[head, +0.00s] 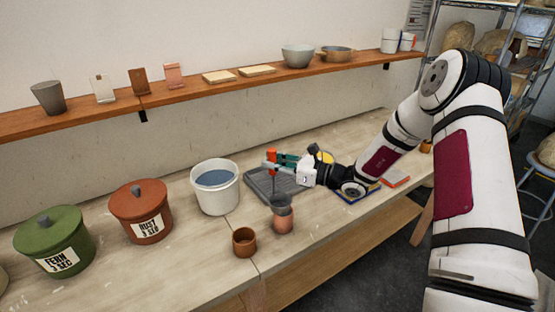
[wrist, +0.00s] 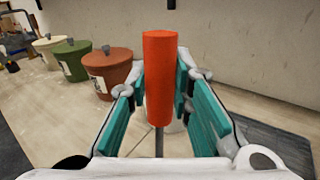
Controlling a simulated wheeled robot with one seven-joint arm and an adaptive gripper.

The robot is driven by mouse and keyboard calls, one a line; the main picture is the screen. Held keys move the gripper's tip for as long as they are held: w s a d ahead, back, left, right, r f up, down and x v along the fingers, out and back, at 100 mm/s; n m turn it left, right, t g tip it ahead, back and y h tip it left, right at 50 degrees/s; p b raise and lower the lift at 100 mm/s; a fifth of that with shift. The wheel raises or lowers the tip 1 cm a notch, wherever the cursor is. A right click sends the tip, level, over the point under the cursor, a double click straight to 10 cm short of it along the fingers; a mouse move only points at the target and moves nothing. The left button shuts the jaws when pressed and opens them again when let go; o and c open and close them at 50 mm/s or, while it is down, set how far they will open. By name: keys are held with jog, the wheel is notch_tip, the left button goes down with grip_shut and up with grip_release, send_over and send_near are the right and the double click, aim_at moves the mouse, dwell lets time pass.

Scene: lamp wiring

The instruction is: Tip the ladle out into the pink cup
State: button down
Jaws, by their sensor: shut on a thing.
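My gripper (head: 281,160) is shut on the ladle's red-orange handle (head: 272,154). In the wrist view the handle (wrist: 160,75) stands upright between the teal finger pads, with a thin grey shaft below it. In the head view the shaft runs down to a grey bowl (head: 280,201) at the mouth of the pink cup (head: 284,222). I cannot tell whether the bowl touches the rim or how far it is tipped. Its contents are hidden. The pink cup stands upright on the bench near the front edge.
A white bucket (head: 216,205) of blue-grey liquid stands left of the ladle. A small brown cup (head: 244,243) is front left of the pink cup. A grey ribbed tray (head: 262,187) lies behind. Rust (head: 140,208) and green (head: 53,238) lidded tubs stand at left.

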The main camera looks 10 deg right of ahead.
aim_at(273, 153)
jog(key=shift+r+p, duration=0.4)
jog(key=shift+r, duration=1.1)
